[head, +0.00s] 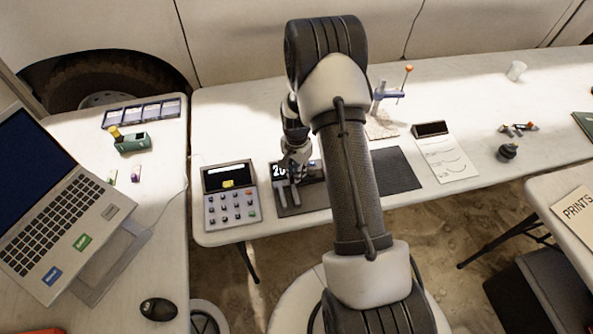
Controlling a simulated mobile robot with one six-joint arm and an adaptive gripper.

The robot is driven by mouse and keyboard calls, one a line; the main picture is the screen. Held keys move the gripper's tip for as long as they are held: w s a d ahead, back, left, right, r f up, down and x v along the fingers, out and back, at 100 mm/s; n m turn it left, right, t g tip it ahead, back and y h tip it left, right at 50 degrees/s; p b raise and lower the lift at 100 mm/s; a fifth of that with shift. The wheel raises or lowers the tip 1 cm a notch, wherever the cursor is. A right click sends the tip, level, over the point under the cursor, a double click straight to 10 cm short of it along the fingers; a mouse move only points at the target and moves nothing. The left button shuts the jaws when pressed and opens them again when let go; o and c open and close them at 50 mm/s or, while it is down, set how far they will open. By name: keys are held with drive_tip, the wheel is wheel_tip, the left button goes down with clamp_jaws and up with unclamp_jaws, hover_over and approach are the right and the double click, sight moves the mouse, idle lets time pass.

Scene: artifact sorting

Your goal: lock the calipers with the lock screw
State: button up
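My gripper (290,188) points down over the left part of a dark grey mat (392,170) on the white table. The lock screw cannot be made out. Whether the gripper's fingers are apart or hold anything is too small to tell.
A keypad device (230,208) stands close left of the mat. A small vise (385,93) with an orange-knobbed handle stands behind my arm. A paper sheet (447,160) lies right of the mat. A laptop (70,200) occupies the left table. The table's front edge is close.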

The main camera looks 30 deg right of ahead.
drive_tip(key=o, duration=0.4)
wheel_tip(320, 180, up, 12)
idle(0.7)
